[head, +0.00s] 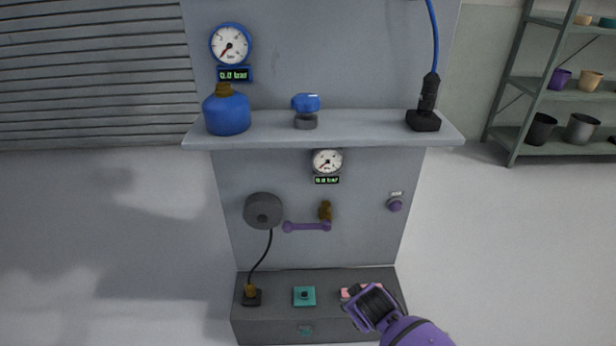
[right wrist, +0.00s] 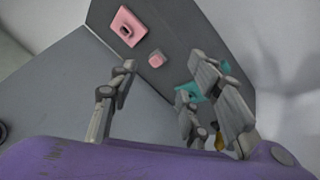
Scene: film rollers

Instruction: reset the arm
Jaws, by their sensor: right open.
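My right arm, purple, comes in from the bottom right of the head view. Its gripper (head: 368,306) is over the right end of the low grey box (head: 320,281), in front of a pink part (head: 347,293) that it partly hides. In the right wrist view the grey fingers of the right gripper (right wrist: 166,80) are spread apart with nothing between them. A pink plate with a dark hole (right wrist: 126,27) and a small pink block (right wrist: 156,59) lie beyond the fingers. My left gripper is not in view.
A teal plate (head: 304,296) and a dark socket with a brown plug (head: 252,297) are on the box. Above are a purple lever (head: 307,227), a purple knob (head: 395,205) and a shelf (head: 360,128) with a blue bottle (head: 227,112). The floor on both sides is clear.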

